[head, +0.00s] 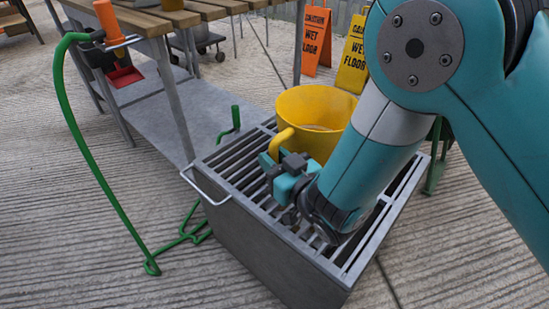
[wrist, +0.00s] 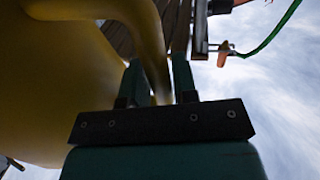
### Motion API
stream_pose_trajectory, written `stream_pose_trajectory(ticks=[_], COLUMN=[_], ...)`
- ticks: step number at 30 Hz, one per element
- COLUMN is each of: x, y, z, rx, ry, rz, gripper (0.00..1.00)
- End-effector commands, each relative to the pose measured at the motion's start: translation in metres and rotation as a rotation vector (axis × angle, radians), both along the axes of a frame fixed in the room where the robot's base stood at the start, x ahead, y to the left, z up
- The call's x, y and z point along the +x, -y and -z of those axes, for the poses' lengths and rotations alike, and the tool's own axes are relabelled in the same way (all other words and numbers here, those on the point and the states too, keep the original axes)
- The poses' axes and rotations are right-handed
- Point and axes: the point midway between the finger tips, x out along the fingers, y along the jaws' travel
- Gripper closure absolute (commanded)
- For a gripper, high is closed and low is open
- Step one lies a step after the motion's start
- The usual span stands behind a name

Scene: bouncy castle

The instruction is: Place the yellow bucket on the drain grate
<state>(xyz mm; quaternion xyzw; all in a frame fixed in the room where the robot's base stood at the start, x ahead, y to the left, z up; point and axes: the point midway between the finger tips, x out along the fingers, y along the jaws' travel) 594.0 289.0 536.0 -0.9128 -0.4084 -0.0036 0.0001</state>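The yellow bucket (head: 317,118) is upright over the far part of the slatted drain grate (head: 245,170), which forms the top of a grey box. I cannot tell whether its base touches the slats; my arm hides part of it. My gripper (head: 283,168) is low over the grate, at the bucket's near left side, at its handle. In the wrist view, the bucket (wrist: 50,90) fills the left side, and its handle runs down between the two fingers of my gripper (wrist: 160,80), which appear closed on it.
A slatted wooden table (head: 150,22) stands behind on the left, with a green hose or stand (head: 90,150) beside it. Orange (head: 314,40) and yellow (head: 354,58) wet-floor signs stand behind the bucket. A metal handle bar (head: 203,188) sticks out from the box's left side.

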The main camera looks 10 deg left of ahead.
Motion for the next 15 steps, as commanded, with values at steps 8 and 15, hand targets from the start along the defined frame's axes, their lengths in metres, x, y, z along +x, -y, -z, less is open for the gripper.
stream_pose_trajectory(ticks=[8,15], x=[0.0,-0.001], y=[0.0,0.0], z=[0.006,-0.013], rx=[-0.007,-0.006], ry=[-0.006,-0.005], rz=[0.0,0.0], gripper=[0.54,0.54])
